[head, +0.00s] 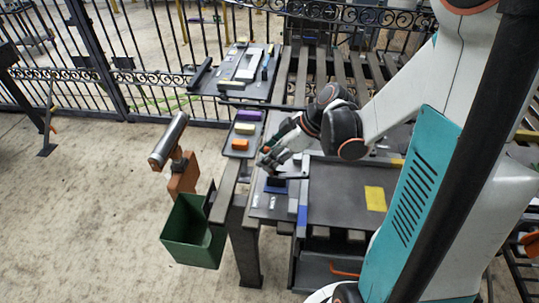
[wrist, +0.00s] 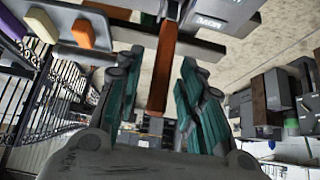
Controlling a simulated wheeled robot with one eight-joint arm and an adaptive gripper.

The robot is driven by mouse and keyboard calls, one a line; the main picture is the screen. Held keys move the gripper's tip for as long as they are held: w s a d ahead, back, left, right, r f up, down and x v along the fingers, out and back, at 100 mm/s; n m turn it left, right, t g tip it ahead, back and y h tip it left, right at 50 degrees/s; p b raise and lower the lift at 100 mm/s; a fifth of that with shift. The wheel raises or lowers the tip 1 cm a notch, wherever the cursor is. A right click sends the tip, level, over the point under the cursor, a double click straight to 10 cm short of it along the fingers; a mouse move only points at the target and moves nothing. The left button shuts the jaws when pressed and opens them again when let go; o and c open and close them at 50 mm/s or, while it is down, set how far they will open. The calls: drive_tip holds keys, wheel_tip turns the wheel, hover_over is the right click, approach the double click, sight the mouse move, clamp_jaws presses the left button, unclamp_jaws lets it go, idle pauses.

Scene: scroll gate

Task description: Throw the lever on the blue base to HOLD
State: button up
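The blue base (head: 277,185) shows as a small dark blue block on the board at the table's front left. My gripper (head: 271,162) is low and just above it, covering part of it. In the wrist view, my gripper (wrist: 162,62) has its two teal-sided fingers spread apart. An orange-brown bar (wrist: 163,70) runs down between them with visible space on both sides; it looks like the lever, though its joint with the base is hidden. A grey block with a partly readable white label (wrist: 208,22) is beside the bar. I cannot tell the lever's setting.
A tray with purple, yellow and orange blocks (head: 240,144) lies just left of my gripper. A dark tray with a yellow patch (head: 375,198) is to the right. A green bin (head: 193,232) and a brown post stand at the front left. An iron fence (head: 100,60) runs behind.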

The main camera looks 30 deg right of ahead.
drive_tip(key=v, duration=1.2)
